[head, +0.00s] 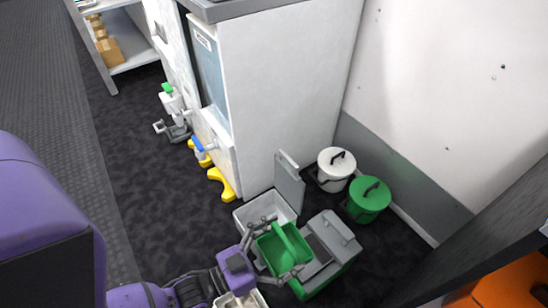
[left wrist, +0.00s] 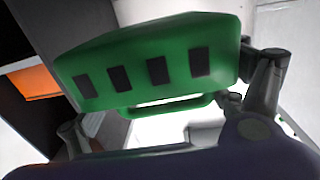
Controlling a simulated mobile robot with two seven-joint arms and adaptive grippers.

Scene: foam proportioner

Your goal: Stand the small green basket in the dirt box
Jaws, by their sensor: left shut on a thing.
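The small green basket (head: 290,243) is held in the jaws of my left gripper (head: 281,247) in the head view, with one finger on each side of it. It is in the air beside and partly over a pale box (head: 247,215) with its grey lid (head: 289,181) standing open. I cannot tell for certain whether this is the dirt box. In the left wrist view the basket (left wrist: 150,62), with dark slots in its green wall, fills the space between the fingers. My right gripper is not in view.
A green box with a grey top (head: 343,236) stands right of the basket. A white bucket (head: 336,168) and a green bucket (head: 369,200) stand by the wall. A tall white cabinet (head: 280,85) rises behind. Dark carpet (head: 130,170) is clear at the left.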

